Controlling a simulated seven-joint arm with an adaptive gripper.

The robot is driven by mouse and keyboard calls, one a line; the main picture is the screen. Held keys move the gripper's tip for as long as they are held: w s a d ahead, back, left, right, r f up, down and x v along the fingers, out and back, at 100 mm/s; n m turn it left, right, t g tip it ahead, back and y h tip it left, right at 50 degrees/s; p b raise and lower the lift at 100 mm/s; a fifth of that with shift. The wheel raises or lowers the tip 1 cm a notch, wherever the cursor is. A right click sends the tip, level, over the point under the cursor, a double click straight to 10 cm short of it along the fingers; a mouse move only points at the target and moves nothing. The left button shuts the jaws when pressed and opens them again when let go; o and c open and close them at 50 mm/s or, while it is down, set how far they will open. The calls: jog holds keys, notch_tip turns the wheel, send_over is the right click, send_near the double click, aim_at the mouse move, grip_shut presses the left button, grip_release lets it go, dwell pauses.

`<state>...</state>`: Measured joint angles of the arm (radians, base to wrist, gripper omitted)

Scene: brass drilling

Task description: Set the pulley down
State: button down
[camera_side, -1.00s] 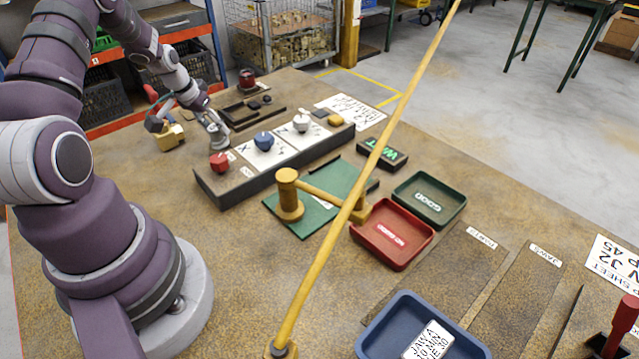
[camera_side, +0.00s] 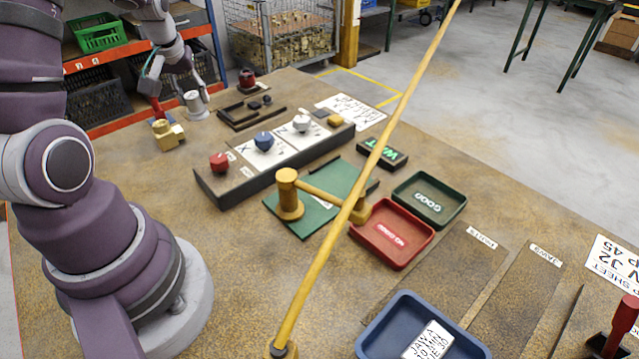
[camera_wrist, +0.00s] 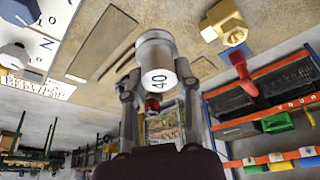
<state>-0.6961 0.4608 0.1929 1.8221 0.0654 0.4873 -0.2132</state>
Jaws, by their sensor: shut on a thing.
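The pulley appears to be the silver-grey cylinder marked 40 (camera_wrist: 158,58) between my fingers in the wrist view. It also shows in the side view (camera_side: 194,101), small and roughly upright, near the far left edge of the table. My gripper (camera_wrist: 157,75) is shut on it, one finger on each side. In the side view my gripper (camera_side: 180,92) is partly blurred into the arm. Whether the cylinder's base touches the table cannot be told.
A brass block with a red handle (camera_side: 167,134) stands close by, left of the cylinder. A dark frame (camera_side: 247,110) lies to its right. A long bench with red (camera_side: 219,162), blue and white knobs lies nearer. The table's back edge is close.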

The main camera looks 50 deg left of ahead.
jog(key=s+d+n+g+h, duration=0.25)
jog(key=s+n, duration=0.35)
jog(key=n, duration=0.7)
jog(key=s+d+n+g+h, duration=0.2)
jog(key=s+d+n+g, duration=0.35)
jog(key=n, duration=0.85)
jog(key=f, duration=0.3)
jog(key=s+f+t, duration=0.1)
jog(key=f, duration=0.2)
jog(key=a+f+t, duration=0.1)
jog(key=f, duration=0.2)
jog(key=shift+s, duration=0.15)
jog(key=c, duration=0.8)
grip_release()
